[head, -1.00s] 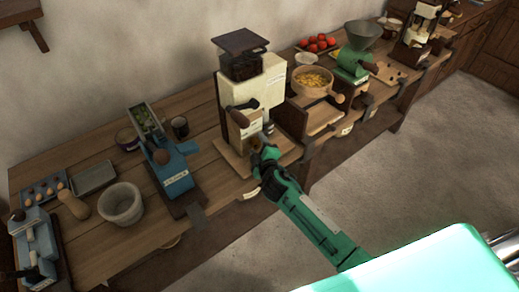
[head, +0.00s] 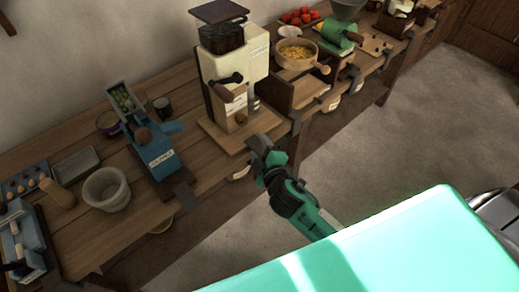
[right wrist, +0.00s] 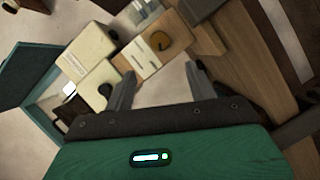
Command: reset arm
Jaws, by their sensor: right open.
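My right gripper (head: 268,158) is open and empty, just off the front edge of the wooden counter, in front of the cream grinder (head: 238,78). In the right wrist view its two dark fingers (right wrist: 158,85) stand apart, with nothing between them. Beyond them that view shows a cream machine body and a wooden box with a brown round opening (right wrist: 157,41). My left gripper is not in view.
The counter (head: 188,88) carries a blue press (head: 160,155), a grey pot (head: 106,189), a metal tray (head: 76,166), a wooden bowl of yellow pieces (head: 296,55) and a green mill (head: 335,38). The floor (head: 400,130) at right is clear.

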